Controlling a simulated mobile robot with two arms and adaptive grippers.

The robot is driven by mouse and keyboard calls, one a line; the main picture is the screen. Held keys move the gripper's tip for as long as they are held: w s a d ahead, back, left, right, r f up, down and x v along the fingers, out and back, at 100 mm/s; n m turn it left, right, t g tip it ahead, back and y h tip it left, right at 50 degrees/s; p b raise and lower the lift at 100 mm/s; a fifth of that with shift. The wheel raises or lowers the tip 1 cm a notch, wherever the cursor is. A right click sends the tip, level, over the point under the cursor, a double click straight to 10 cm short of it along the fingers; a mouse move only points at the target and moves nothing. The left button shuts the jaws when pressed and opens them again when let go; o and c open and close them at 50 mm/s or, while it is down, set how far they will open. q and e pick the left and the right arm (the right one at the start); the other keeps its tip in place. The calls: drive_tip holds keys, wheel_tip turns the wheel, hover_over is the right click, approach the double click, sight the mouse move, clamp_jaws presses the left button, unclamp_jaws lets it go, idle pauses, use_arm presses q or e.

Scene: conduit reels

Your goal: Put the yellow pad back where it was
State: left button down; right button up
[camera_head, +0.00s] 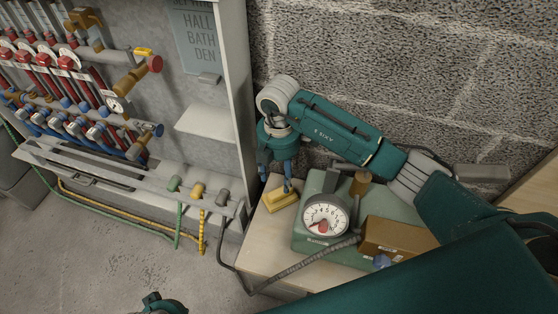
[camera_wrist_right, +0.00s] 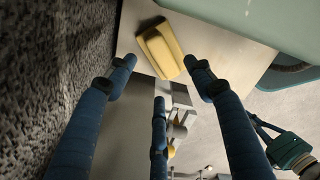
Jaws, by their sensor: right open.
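The yellow pad (camera_head: 281,197) is a small block with a raised grip on top. It lies on the pale bench top (camera_head: 258,241), near its left end, beside the green gauge box (camera_head: 310,241). In the right wrist view the pad (camera_wrist_right: 160,50) lies just beyond the fingertips. My right gripper (camera_head: 276,180) points down above the pad, its blue fingers spread and empty; in the wrist view the gripper (camera_wrist_right: 160,70) has a finger on either side of the pad. A teal part of my left gripper (camera_head: 160,304) shows at the bottom edge; its fingers are not clear.
The gauge box carries a round dial, a brown knob (camera_head: 360,183) and a brown box (camera_head: 396,238); a grey hose runs off it. A cabinet with red and blue valves (camera_head: 62,75) and hanging hoses stands left. A block wall (camera_head: 400,70) is behind.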

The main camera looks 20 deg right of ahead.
sight(279, 189)
use_arm(q)
drive_tip(key=f, duration=0.1)
drive_tip(key=s+f, duration=0.1)
drive_tip(key=f, duration=0.1)
drive_tip(key=shift+f+p, duration=0.2)
drive_tip(key=shift+p, duration=0.15)
use_arm(e)
wheel_tip(279, 189, up, 6)
